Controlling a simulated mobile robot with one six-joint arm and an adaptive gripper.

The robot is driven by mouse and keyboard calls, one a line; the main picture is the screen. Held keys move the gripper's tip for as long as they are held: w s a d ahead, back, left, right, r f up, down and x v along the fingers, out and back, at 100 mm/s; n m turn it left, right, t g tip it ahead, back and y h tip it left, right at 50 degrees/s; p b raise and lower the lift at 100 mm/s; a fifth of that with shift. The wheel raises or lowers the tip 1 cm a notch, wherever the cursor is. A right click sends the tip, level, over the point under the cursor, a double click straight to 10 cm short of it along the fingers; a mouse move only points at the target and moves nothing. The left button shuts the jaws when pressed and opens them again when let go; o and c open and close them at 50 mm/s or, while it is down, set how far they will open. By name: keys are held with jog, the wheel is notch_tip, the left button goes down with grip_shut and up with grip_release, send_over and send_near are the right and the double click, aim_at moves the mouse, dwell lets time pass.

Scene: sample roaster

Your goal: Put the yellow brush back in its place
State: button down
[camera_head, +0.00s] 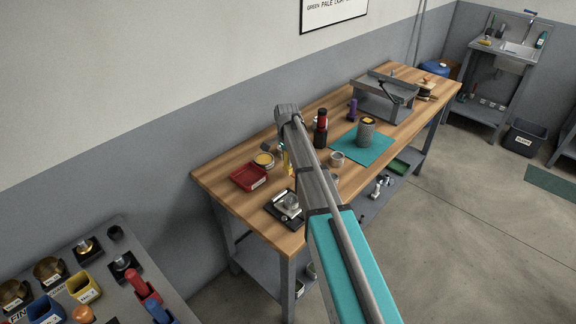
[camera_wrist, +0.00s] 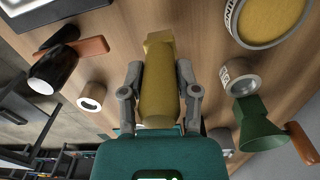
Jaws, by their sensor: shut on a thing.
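The yellow brush (camera_wrist: 158,88) is held between the two fingers of my gripper (camera_wrist: 158,75), which is shut on it above the wooden bench (camera_wrist: 205,20). In the head view a small yellow part (camera_head: 286,160), likely the brush, shows beside my arm over the near half of the bench. My arm hides most of my gripper there. I cannot tell from these frames which spot is the brush's place.
A round tin with yellow contents (camera_wrist: 268,18), a small labelled tin (camera_wrist: 240,78), a green funnel-shaped thing (camera_wrist: 262,126) and a dark cup (camera_wrist: 55,72) stand close around. A red tray (camera_head: 249,177), a scale-like device (camera_head: 287,207) and a teal mat (camera_head: 377,150) are on the bench.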

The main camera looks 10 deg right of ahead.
jog(key=shift+f+b, duration=0.6)
jog(key=shift+f, duration=0.3)
jog(key=shift+f, duration=0.15)
jog(key=shift+c, duration=1.7)
grip_release()
jog(key=shift+r, duration=0.25)
notch_tip(320, 180, up, 12)
jog(key=p, duration=1.2)
jog(key=shift+w, duration=0.1)
jog(key=s+n, duration=1.2)
jog(key=s, duration=1.7)
jog(key=shift+s+d+n, duration=0.2)
jog(key=shift+s+n, duration=0.05)
jog(key=shift+n, duration=0.05)
